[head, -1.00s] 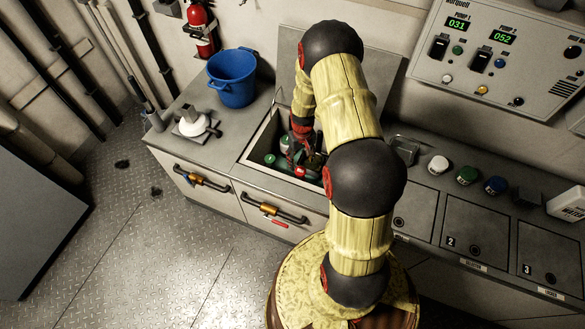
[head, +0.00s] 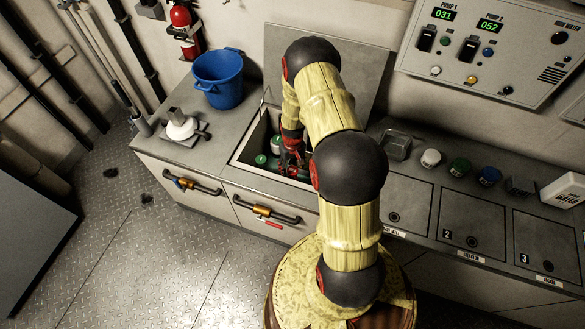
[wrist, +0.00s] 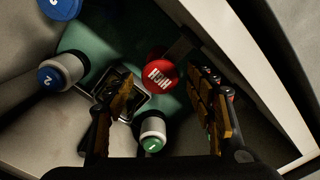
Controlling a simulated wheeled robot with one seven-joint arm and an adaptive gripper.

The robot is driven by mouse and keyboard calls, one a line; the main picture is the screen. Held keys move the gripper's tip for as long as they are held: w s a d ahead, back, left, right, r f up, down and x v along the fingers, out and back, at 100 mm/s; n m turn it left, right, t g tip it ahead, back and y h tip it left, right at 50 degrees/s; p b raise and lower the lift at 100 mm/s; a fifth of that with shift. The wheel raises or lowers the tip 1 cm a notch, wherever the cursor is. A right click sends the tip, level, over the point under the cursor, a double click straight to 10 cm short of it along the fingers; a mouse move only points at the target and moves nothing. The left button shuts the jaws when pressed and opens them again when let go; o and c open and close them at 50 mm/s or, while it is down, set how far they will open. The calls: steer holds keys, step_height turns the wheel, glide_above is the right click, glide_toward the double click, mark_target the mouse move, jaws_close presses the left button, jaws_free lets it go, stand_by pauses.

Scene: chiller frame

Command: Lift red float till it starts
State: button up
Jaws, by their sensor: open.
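The red float (wrist: 161,75) has a round red cap with white lettering and is inside the open sump in the counter. In the wrist view my gripper (wrist: 163,82) is open, with one finger left of the red cap and the other right of it. In the head view my gripper (head: 291,155) reaches down into the sump (head: 236,163), and my arm hides part of the opening. A green-capped float (wrist: 153,142) marked 1 is below the red one in the wrist view. A blue-capped float (wrist: 60,73) marked 2 is left.
Another blue cap (wrist: 60,7) shows at the wrist view's top left. The sump's walls are close around my gripper. A raised lid (head: 350,70) stands behind it. A blue bucket (head: 218,78) and a white-domed device (head: 181,128) are to the left. A pump panel (head: 490,50) is at right.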

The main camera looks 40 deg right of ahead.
steer(key=shift+c, duration=0.7)
jaws_close()
